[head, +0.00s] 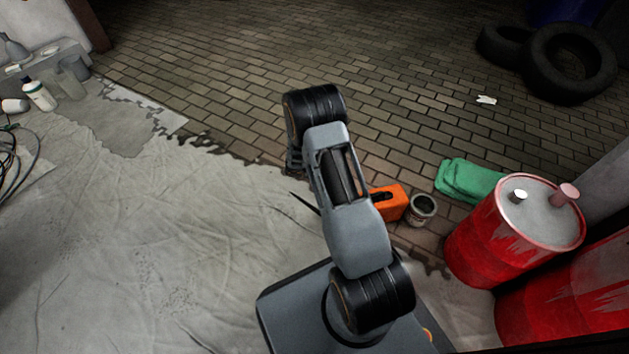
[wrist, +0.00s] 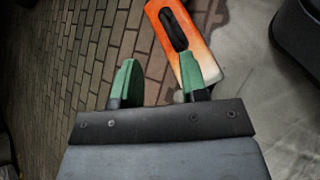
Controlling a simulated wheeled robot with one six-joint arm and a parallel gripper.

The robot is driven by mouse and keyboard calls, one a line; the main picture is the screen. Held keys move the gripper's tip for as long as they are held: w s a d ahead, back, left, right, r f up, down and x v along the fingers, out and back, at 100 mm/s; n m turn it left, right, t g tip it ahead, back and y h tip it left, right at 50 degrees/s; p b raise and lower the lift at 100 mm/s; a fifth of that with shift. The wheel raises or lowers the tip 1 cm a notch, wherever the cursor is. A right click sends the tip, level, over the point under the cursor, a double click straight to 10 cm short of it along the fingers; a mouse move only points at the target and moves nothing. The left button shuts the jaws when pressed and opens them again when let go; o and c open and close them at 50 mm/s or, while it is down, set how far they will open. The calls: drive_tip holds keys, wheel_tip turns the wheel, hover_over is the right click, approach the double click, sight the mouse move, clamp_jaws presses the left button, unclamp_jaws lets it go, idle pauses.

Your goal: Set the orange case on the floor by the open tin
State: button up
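The orange case (head: 392,199), a block with a dark slot in its top, rests on the floor beside my arm, which hides its left part. The open tin (head: 422,208), small and grey with a dark inside, stands upright just right of the case. I cannot tell whether they touch. In the wrist view the case (wrist: 202,52) lies beyond the right green finger, which overlaps its near end. My gripper (wrist: 158,66) is open, with only brick floor between its fingers. In the head view my arm hides the fingers.
A green folded cloth (head: 467,180) lies behind the tin. A red drum (head: 481,246) stands to the right, another in front of it. Tyres (head: 570,62) lie at the back right. Bottles (head: 40,96) stand far left. Brick floor (head: 230,60) behind is mostly clear; the sheet (head: 150,240) is wrinkled.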

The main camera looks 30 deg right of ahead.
drive_tip(key=s+a+r+m+t+y, duration=0.3)
drive_tip(key=a+r, duration=0.6)
drive_tip(key=r, duration=0.3)
drive_tip(key=s+a+r+m+t+y, duration=0.3)
drive_tip(key=s+a+r+m+y, duration=0.3)
drive_tip(key=s+a+r+y, duration=0.2)
wheel_tip(320, 180, up, 5)
drive_tip(key=shift+s+a+f, duration=0.2)
drive_tip(key=shift+s+a, duration=0.8)
drive_tip(key=shift+a, duration=0.1)
wheel_tip(320, 180, up, 40)
drive_tip(key=t+p, duration=0.1)
drive_tip(key=p, duration=3.7)
drive_tip(key=shift+s+a, duration=0.15)
drive_tip(key=shift+r, duration=0.1)
